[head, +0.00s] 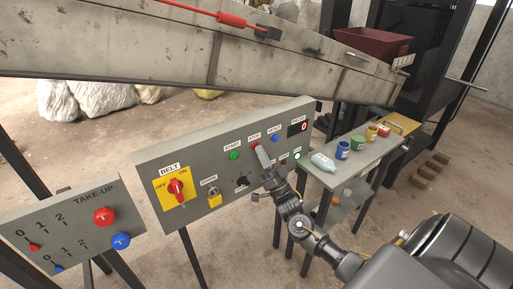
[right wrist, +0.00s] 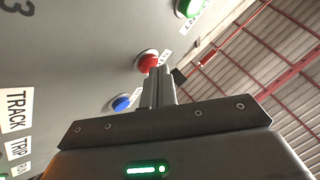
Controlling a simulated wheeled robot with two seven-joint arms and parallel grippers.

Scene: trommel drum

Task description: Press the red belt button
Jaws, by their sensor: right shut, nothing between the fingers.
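The red button (head: 255,146) sits on the grey control panel (head: 215,165), between a green button (head: 234,155) and a blue button (head: 275,138). My right gripper (head: 262,153) is shut and empty, its tips at the red button and partly covering it in the head view. In the right wrist view the red button (right wrist: 147,62) shows just beyond the fingertips (right wrist: 159,72). I cannot tell whether they touch it. My left gripper is out of view.
The same panel has a red BELT switch (head: 176,187) on yellow and a padlock (head: 214,197). A take-up panel (head: 70,225) stands at lower left. A bench (head: 340,172) with a bottle and several small containers is right of the panel. The conveyor frame (head: 180,55) runs above.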

